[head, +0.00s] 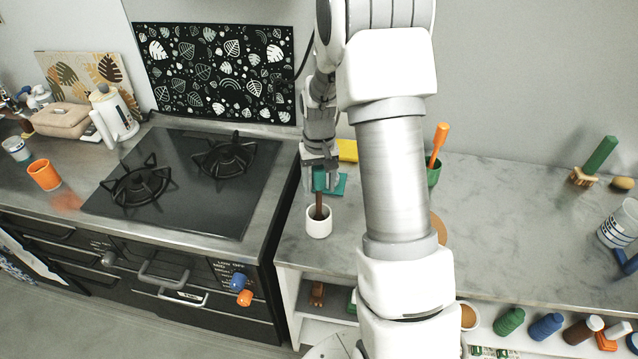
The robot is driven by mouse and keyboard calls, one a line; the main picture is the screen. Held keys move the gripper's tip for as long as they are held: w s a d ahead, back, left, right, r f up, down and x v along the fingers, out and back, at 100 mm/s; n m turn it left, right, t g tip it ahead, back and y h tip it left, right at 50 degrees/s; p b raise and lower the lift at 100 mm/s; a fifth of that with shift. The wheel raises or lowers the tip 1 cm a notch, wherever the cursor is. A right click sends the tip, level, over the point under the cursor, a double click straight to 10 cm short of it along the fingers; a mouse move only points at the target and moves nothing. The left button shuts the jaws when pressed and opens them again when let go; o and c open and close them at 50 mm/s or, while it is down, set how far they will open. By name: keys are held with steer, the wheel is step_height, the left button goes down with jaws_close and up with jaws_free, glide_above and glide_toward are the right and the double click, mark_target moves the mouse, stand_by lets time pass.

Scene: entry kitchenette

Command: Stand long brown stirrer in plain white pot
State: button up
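The long brown stirrer (319,206) stands nearly upright with its lower end hidden inside the plain white pot (319,229). The pot is upright on the grey marbled counter, near its left front edge. My gripper (322,181) points down just above the stirrer's top. Its fingers look spread apart, with a teal thing showing between and behind them. I see no finger closed on the stirrer. The exact gap between the fingers and the stirrer is too small to tell.
The teal thing (340,185) and a yellow one (348,150) lie behind the gripper. A green pot (434,174) holding an orange stirrer (438,143) stands to the right, beyond my arm. The black stove (190,190) is to the left. The counter's middle right is clear.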

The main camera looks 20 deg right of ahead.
steer(key=shift+r, duration=0.15)
step_height(320, 180, up, 12)
steer(key=shift+f, duration=0.1)
steer(key=s+a+r+n+t, duration=0.1)
steer(key=s+a+r, duration=0.2)
steer(key=s+r, duration=0.15)
steer(key=s+a+r+t, duration=0.1)
steer(key=s+a+r, duration=0.1)
steer(key=s+r, duration=0.25)
steer(key=s+a+r+t, duration=0.1)
steer(key=s+a, duration=0.1)
steer(key=s, duration=0.5)
steer(key=s+a+r+n+t, duration=0.1)
steer(key=s+a+r+t, duration=0.1)
steer(key=s, duration=0.5)
steer(key=shift+s+a+t, duration=0.2)
steer(key=shift+a+t, duration=0.1)
steer(key=shift+a, duration=0.05)
stand_by(0.3)
